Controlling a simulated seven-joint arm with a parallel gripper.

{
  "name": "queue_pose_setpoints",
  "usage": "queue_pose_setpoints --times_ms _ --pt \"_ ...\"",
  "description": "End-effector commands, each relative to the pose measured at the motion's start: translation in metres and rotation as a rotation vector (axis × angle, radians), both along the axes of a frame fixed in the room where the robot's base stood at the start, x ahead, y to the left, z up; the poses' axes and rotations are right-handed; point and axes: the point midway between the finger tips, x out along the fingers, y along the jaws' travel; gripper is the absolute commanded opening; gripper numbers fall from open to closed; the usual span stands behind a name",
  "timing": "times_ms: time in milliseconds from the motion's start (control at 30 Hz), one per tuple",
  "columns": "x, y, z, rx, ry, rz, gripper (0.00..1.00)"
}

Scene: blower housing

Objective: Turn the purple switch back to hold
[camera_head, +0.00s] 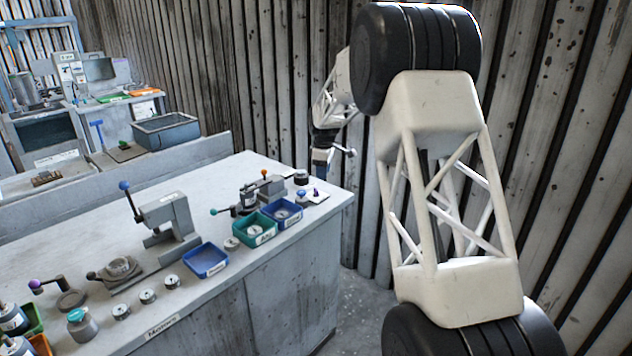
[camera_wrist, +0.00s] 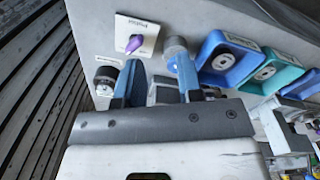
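The purple switch (camera_wrist: 133,44) sits on a white labelled plate (camera_wrist: 138,26) near the top left of the wrist view. In the head view it is a small purple spot (camera_head: 316,191) at the far right corner of the bench. My gripper (camera_wrist: 158,66) has its two blue fingers spread apart, with the switch beyond the left fingertip and not between them. I see no contact with the switch. In the head view my gripper (camera_head: 322,160) hangs near the bench corner, partly hidden by my arm. The plate's writing is too small to read.
Beside the plate are a grey cylindrical knob (camera_wrist: 175,44) near the right finger and a dark round knob (camera_wrist: 106,74) at the left. Blue (camera_wrist: 228,62) and teal (camera_wrist: 277,68) trays lie to the right. A slatted wall (camera_head: 300,60) stands behind the bench (camera_head: 240,300).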

Motion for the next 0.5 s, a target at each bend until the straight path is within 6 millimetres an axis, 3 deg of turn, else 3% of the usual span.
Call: queue_pose_setpoints --times_ms 200,500 --pt "0.040 0.011 -0.043 -0.003 0.017 0.089 0.34" --pt "0.067 0.020 -0.073 -0.003 0.026 0.160 0.34"
